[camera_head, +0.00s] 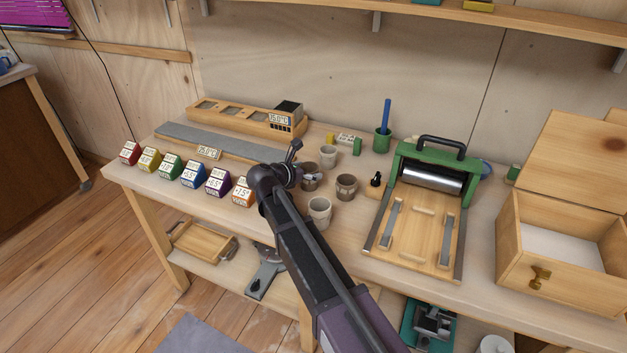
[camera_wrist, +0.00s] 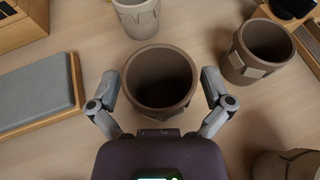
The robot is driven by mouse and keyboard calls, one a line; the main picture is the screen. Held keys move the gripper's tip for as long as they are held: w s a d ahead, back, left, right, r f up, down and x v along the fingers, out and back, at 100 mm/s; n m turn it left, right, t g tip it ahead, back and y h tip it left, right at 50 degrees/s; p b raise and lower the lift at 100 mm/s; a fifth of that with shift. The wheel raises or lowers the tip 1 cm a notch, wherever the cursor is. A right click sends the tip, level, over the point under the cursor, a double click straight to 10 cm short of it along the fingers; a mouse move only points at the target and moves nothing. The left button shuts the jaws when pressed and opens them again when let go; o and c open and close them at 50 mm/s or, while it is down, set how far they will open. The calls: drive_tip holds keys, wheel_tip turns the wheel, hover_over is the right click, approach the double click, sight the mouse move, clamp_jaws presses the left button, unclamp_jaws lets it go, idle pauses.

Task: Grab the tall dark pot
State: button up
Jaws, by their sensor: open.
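A dark brown pot (camera_wrist: 160,103) stands upright in the middle of the wrist view, its round mouth facing my camera. My gripper (camera_wrist: 159,77) is open, with one finger on each side of this pot and a small gap showing at both sides. In the head view the pot (camera_head: 310,185) is partly hidden behind my gripper (camera_head: 303,164). A second brown pot (camera_wrist: 238,68), with a pale label patch, stands to its right; it also shows in the head view (camera_head: 346,190). I cannot tell from above which of the two is taller.
A paler pot (camera_wrist: 138,22) stands just behind, and another pale pot (camera_head: 319,214) stands nearer the front. A green-framed press (camera_head: 415,220) is to the right. Several coloured blocks (camera_head: 193,176) and a grey-topped strip (camera_head: 215,142) lie to the left.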

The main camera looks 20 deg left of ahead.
drive_tip(key=c, duration=1.1)
drive_tip(key=shift+r, duration=0.15)
wheel_tip(320, 180, up, 4)
drive_tip(key=p, duration=0.4)
drive_tip(key=s, duration=0.5)
drive_tip(key=s+a, duration=0.1)
drive_tip(key=s, duration=0.4)
drive_tip(key=s+p, duration=0.1)
drive_tip(key=s, duration=0.5)
drive_tip(key=shift+a+r, duration=0.3)
drive_tip(key=shift+r, duration=0.05)
